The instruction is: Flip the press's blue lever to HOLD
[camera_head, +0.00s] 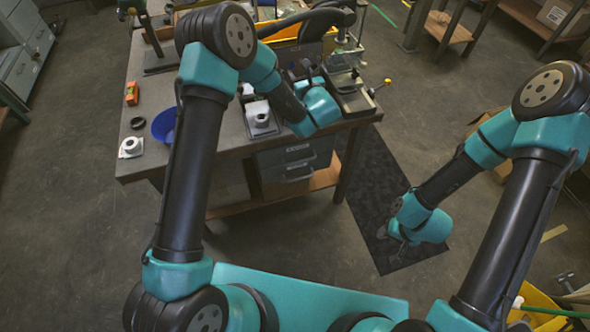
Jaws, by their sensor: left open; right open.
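A dark device with a yellow-knobbed handle (386,83) stands at the right end of the workbench (228,147). It may be the press (352,102), but I cannot make out a blue lever or its setting. My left gripper (303,70) is over the bench just left of this device, open and partly hidden by its own wrist. I cannot tell whether it touches anything. My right gripper (388,238) hangs low over the dark floor mat, open, well away from the bench.
A blue bowl (164,124), a white part (131,147), a black ring (138,122) and an orange item (132,93) lie on the left of the bench. A white part (258,112) sits in a dark tray near the middle. The dark mat (372,178) lies on open floor.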

